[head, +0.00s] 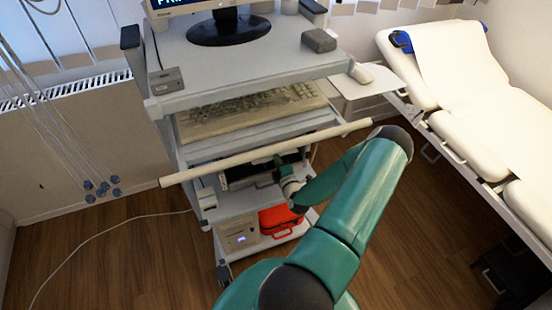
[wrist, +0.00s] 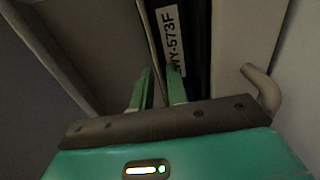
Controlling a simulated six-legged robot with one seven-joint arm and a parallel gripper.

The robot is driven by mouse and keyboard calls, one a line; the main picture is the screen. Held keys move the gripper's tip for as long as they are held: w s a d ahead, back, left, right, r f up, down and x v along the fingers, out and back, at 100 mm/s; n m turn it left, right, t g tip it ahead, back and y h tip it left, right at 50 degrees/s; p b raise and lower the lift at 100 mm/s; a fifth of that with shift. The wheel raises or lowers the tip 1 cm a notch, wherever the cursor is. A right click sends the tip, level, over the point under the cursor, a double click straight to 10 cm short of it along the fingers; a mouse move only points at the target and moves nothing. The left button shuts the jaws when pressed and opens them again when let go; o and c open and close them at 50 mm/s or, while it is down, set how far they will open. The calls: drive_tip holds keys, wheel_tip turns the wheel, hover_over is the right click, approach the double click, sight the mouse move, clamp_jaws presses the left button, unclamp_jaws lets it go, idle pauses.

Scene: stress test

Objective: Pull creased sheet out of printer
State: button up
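A dark and white device, which looks like the printer (head: 238,180), sits on the cart's middle shelf under the white bar. Its right part is hidden by my gripper (head: 279,166), which reaches in at its front. In the wrist view, my gripper (wrist: 160,78) has two green fingers standing apart, with no object visible between them. Just beyond the fingertips are a dark surface with a white printed label (wrist: 171,40) and pale panels on both sides. I cannot make out a creased sheet in either view.
A long white bar (head: 225,161) crosses the cart's front just above my gripper. A keyboard (head: 250,112) and a monitor (head: 229,25) stand higher up. A red case (head: 281,221) and a pale box (head: 238,236) sit below. An exam couch (head: 470,95) stands right.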

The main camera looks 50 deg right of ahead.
clamp_jaws()
drive_tip(key=shift+r, duration=0.2)
drive_tip(key=r+v, duration=0.3)
drive_tip(key=v, duration=2)
idle(0.7)
drive_tip(key=shift+r, duration=0.15)
